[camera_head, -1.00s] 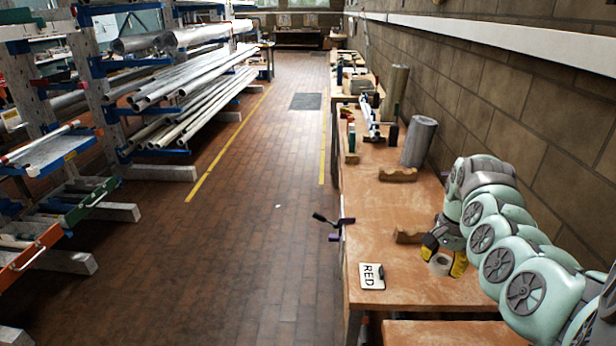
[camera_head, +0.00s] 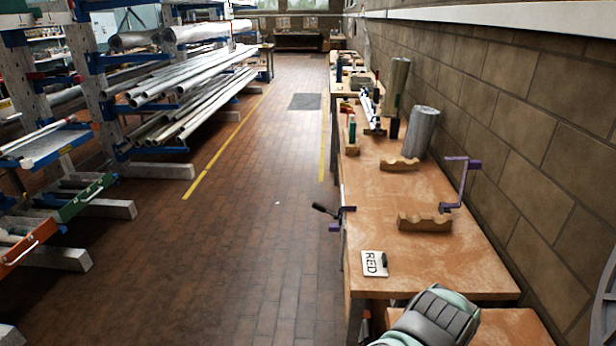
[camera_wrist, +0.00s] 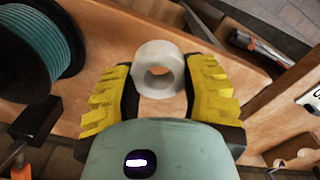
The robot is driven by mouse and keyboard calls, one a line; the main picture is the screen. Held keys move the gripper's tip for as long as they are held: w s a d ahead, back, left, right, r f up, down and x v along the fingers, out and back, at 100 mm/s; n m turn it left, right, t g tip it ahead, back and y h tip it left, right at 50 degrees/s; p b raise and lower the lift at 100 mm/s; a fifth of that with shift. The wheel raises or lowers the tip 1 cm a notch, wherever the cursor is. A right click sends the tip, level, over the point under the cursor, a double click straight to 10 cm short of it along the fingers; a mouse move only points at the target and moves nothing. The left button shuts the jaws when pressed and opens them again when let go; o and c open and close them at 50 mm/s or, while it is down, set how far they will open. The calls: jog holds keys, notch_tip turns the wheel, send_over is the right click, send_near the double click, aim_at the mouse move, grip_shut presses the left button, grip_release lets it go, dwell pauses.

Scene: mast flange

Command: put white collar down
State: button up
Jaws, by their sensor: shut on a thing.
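The white collar (camera_wrist: 157,51) is a short, thick ring with a round hole, seen nearly end-on in the wrist view. My gripper (camera_wrist: 160,82) has its yellow ridged fingers shut on the collar from the left and right. A wooden surface lies below the collar; I cannot tell whether they touch. In the head view the gripper and collar are out of sight, and only part of my arm shows at the bottom right.
In the wrist view a teal-wound spool (camera_wrist: 35,48) is at the left and an orange-ended tool (camera_wrist: 255,46) at the upper right. On the bench stand notched wooden blocks (camera_head: 425,223), a purple crank (camera_head: 464,182) and a grey cylinder (camera_head: 421,132). The bench's near right is clear.

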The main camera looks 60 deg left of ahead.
jog(key=d, duration=0.1)
jog(key=s+d+f, duration=0.2)
jog(key=shift+s+d+b, duration=0.25)
jog(key=shift+d+b, duration=0.05)
jog(key=w+a, duration=0.1)
jog(key=w, duration=0.4)
jog(key=w+a+f, duration=0.1)
jog(key=w, duration=0.4)
jog(key=w+a+p, duration=0.1)
jog(key=w, duration=0.4)
jog(key=shift+w+f, duration=0.15)
jog(key=shift+w, duration=0.25)
jog(key=shift+f, duration=1.75)
jog(key=shift+f+b, duration=0.1)
jog(key=shift+b, duration=0.2)
jog(key=shift+f, duration=0.15)
jog(key=o, duration=1.1)
